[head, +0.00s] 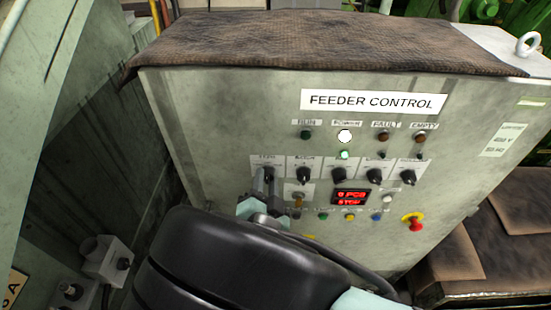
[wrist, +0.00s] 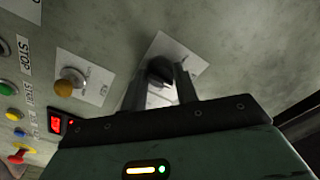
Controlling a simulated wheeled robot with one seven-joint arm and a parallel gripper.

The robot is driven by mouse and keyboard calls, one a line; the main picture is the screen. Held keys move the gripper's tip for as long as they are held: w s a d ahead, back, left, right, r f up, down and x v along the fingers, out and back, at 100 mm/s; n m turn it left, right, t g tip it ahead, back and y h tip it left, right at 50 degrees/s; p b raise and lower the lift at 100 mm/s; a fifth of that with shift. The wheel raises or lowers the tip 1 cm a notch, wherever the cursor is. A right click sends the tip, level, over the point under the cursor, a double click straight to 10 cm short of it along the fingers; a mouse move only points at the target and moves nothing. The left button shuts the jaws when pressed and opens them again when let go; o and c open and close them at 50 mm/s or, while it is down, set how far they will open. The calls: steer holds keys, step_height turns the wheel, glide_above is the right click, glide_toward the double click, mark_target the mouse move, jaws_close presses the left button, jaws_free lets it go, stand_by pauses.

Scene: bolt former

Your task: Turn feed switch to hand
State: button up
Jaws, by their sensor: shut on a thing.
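The feed switch is a black rotary knob on a white label plate (head: 262,160), leftmost in the row of knobs on the feeder control cabinet (head: 200,120). The plate's small print is too blurred to read. My gripper (head: 263,184) reaches up to this knob from below in the head view and partly covers it. In the wrist view the black knob (wrist: 160,68) sits between the two fingers of my gripper (wrist: 159,80), which is shut on it. Which position the knob points to cannot be told.
Several similar knobs (head: 340,174) stand to the right. Below them are a red display (head: 351,197), coloured push buttons and a red emergency stop (head: 413,221). A yellow-brown knob (wrist: 64,88) is close beside my gripper. A brown cloth (head: 330,40) covers the cabinet top.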

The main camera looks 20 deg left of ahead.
steer(key=shift+f+b, duration=0.1)
steer(key=shift+b, duration=0.3)
steer(key=shift+f+n+b, duration=0.1)
steer(key=shift+n+b, duration=0.55)
steer(key=shift+n, duration=0.15)
steer(key=shift+n+b, duration=1)
steer(key=shift+n, duration=0.2)
steer(key=n+b, duration=0.2)
steer(key=n, duration=0.2)
steer(key=shift+n, duration=0.3)
steer(key=shift+r, duration=0.2)
steer(key=o, duration=1)
steer(key=shift+d+f+b, duration=0.1)
steer(key=shift+b, duration=0.2)
